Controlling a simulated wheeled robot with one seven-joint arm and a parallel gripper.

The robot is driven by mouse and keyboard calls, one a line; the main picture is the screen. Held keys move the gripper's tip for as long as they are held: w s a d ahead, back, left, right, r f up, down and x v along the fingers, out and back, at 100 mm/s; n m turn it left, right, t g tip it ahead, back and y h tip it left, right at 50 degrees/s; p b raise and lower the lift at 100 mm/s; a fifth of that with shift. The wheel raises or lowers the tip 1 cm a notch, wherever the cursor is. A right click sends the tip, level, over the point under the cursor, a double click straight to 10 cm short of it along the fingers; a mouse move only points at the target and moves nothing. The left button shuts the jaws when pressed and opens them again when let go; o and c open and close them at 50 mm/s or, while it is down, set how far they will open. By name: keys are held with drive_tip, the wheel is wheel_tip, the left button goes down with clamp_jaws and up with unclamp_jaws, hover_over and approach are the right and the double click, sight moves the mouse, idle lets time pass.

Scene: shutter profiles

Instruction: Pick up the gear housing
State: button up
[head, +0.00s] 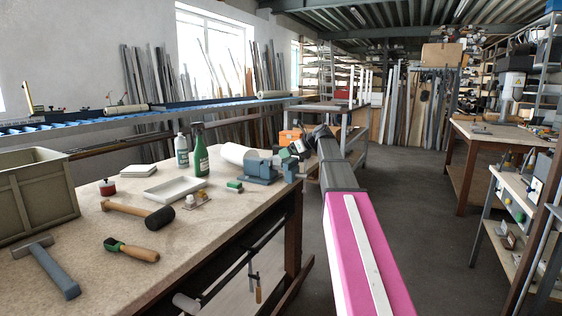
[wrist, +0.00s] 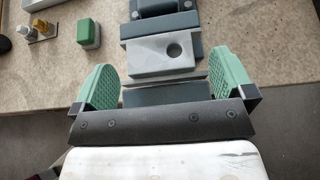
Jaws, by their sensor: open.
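A light grey block with a round hole (wrist: 152,62), which looks like the gear housing, sits at the blue-grey vise (wrist: 166,27) in the wrist view. Whether the vise clamps it I cannot tell. In the head view the vise (head: 262,172) stands near the right edge of the workbench, and the block is hard to make out there. My gripper (wrist: 157,84) is open, with its green ribbed finger pads wide apart and nothing between them. The block lies just ahead of the fingers, roughly centred between them. In the head view my gripper is small and partly hidden by my arm.
The workbench (head: 130,250) also holds a mallet (head: 157,216), a hammer (head: 55,272), a green bottle (head: 199,150), a white tray (head: 176,190) and a grey crate (head: 35,200). A small green box (wrist: 88,33) stands left of the vise.

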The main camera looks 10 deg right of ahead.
drive_tip(key=x, duration=0.4)
drive_tip(key=shift+s+f, duration=0.2)
drive_tip(key=shift+f, duration=0.05)
drive_tip(key=c, duration=1)
drive_tip(key=shift+r, duration=0.15)
